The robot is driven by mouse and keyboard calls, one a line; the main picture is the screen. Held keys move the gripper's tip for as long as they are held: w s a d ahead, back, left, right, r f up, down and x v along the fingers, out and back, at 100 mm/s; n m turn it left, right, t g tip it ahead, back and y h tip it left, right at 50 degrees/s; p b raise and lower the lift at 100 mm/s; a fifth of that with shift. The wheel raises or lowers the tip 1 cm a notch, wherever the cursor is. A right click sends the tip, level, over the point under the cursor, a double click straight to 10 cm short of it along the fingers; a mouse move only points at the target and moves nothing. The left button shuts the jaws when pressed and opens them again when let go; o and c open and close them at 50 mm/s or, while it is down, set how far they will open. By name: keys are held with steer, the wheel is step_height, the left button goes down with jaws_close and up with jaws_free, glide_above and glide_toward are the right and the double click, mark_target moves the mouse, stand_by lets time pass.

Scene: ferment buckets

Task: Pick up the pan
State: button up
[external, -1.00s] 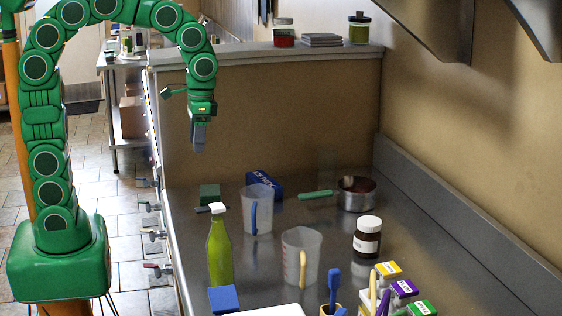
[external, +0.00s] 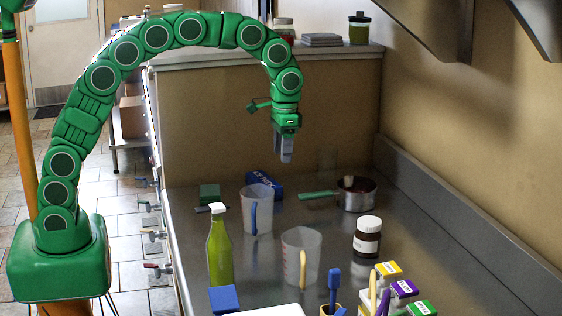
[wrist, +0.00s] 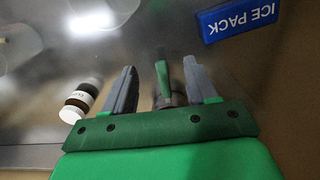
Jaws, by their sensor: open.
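The pan (external: 357,197) is a small steel saucepan with a green handle (external: 317,194) pointing left, standing upright on the steel counter. Something brownish shows inside it. My gripper (external: 286,159) hangs pointing down above the counter, to the left of the pan and higher than its handle, touching nothing. In the wrist view my gripper (wrist: 160,68) has its two grey fingers apart with nothing held. The green handle (wrist: 162,78) shows between the fingers, and most of the pan's body is hidden behind the gripper's green base.
A dark jar (external: 367,238) stands in front of the pan. A second jug (external: 302,268) and green bottle (external: 219,252) stand nearer. The wall (external: 450,140) is to the right.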

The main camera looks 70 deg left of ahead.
glide_above(328, 191)
steer(key=shift+t, duration=0.3)
steer(key=f, duration=0.8)
steer(key=shift+s+d+f, duration=0.1)
steer(key=shift+d+f, duration=0.2)
steer(key=shift+a+f, duration=0.15)
steer(key=shift+f, duration=1.8)
steer(key=shift+a+f, duration=0.1)
steer(key=shift+f, duration=1.85)
jaws_close()
